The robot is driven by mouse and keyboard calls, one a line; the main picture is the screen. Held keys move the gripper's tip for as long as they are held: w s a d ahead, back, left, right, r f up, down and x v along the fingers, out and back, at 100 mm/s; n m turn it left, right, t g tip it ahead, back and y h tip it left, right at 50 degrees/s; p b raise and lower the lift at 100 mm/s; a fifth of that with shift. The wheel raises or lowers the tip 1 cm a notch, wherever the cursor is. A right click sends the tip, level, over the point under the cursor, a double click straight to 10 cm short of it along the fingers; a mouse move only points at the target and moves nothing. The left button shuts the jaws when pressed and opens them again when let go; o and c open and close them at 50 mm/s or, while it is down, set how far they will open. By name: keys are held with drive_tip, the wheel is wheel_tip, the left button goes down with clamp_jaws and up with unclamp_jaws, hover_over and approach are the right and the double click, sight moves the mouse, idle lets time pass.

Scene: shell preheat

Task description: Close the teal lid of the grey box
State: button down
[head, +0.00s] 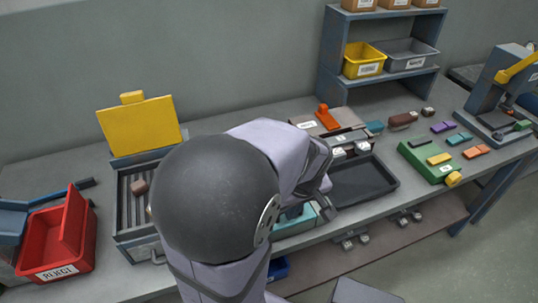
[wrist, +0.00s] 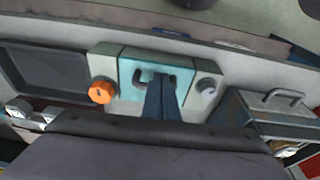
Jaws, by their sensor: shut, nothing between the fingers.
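The teal lid (wrist: 133,69) shows in the wrist view as a teal panel between the pale grey sides of the grey box (wrist: 103,66). A dark handle (wrist: 122,78) is on the panel. My gripper (wrist: 163,79) is shut and empty, with its fingertips in front of the teal panel at the handle. I cannot tell whether they touch it or how far the lid is open. In the head view my arm hides most of the box, and a bit of teal (head: 298,219) shows beside it.
An orange knob (wrist: 101,91) and a grey knob (wrist: 207,86) flank the panel. A dark tray (head: 365,183) lies beside the box. On the other side stands a slatted grey container (head: 124,199) with a raised yellow lid (head: 142,126). A red reject bin (head: 50,240) is at far left.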

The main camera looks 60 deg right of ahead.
drive_tip(key=s+a+r+p, duration=0.3)
drive_tip(key=s+a+r, duration=0.2)
drive_tip(key=r, duration=0.3)
drive_tip(key=shift+s+a, duration=0.4)
drive_tip(key=shift+a, duration=0.05)
idle(0.5)
